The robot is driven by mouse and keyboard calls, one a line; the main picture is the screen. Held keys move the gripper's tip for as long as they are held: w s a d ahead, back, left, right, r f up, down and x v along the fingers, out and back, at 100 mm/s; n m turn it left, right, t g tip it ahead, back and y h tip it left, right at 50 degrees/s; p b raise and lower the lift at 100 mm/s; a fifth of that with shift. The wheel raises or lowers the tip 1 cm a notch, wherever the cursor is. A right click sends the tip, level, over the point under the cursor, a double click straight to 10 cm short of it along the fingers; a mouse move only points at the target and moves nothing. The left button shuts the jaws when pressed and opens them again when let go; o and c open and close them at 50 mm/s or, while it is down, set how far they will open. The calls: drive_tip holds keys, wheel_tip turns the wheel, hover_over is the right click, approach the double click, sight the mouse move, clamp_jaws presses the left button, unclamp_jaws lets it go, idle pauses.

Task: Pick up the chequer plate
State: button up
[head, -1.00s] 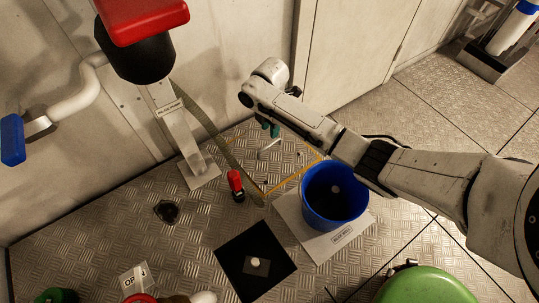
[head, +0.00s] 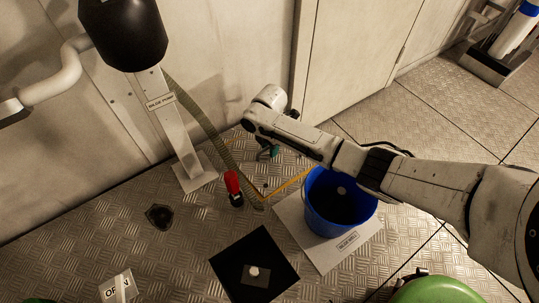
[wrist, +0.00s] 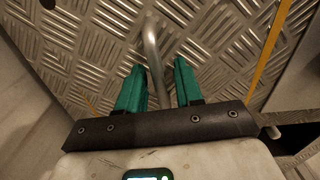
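The chequer plate, with a raised diamond pattern, lies on the floor by the wall; it fills much of the wrist view (wrist: 95,50) and is partly hidden by my arm in the head view (head: 258,176). A bent silver bar handle (wrist: 152,42) rises from it. My gripper (wrist: 158,72) has two teal fingers, which are apart. The bar stands between them, with a gap visible on the right finger's side. In the head view, my gripper (head: 270,153) is low over the plate.
A blue bucket (head: 320,225) stands on a white labelled sheet just right of the plate. A red-topped item (head: 233,185) and a ribbed hose (head: 195,115) are to the left. A black mat (head: 250,285) lies in front. The wall is close behind.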

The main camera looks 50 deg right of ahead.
drive_tip(key=shift+r, duration=0.1)
clamp_jaws()
idle(1.3)
